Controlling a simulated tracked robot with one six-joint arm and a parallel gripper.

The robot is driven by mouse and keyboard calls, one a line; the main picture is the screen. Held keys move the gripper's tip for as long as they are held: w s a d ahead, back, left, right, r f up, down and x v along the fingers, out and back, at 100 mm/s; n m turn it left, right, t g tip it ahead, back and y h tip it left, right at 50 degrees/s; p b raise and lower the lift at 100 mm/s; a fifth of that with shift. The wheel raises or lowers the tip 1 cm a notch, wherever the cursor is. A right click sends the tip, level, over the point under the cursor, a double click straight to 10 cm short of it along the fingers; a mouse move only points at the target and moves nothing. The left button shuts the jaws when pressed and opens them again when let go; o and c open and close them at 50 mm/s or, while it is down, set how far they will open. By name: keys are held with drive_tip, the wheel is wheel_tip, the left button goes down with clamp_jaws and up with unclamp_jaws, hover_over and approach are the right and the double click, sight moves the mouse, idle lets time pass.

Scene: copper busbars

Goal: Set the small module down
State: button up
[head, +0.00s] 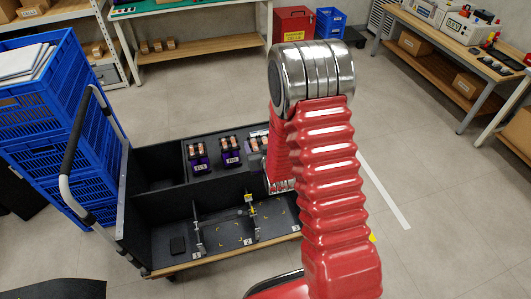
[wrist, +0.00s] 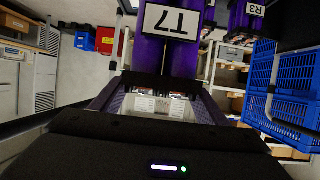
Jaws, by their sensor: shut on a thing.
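A small purple module with a white T7 label (wrist: 172,22) is close up at the top of the wrist view, its label upside down there. My gripper (wrist: 165,84) is shut on this module. The contact between jaws and module is partly hidden by the dark gripper body. Another purple module, labelled R3 (wrist: 247,18), shows apart from it at the top right. In the head view two purple and copper modules (head: 198,158) (head: 230,156) stand upright in the cart's back tray.
The black cart (head: 155,205) has walled compartments. Another module (head: 258,142) is partly behind my arm. Blue crates (head: 75,130) stand at left.

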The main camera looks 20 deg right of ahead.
drive_tip(key=shift+n+y, duration=0.3)
drive_tip(key=shift+y, duration=0.1)
drive_tip(key=a+r, duration=0.1)
drive_tip(key=r, duration=0.2)
drive_tip(key=a+r, duration=0.1)
drive_tip(key=r, duration=0.2)
drive_tip(key=a+r, duration=0.2)
drive_tip(key=shift+w+r, duration=0.35)
drive_tip(key=shift+r, duration=0.05)
drive_tip(key=shift+s, duration=0.1)
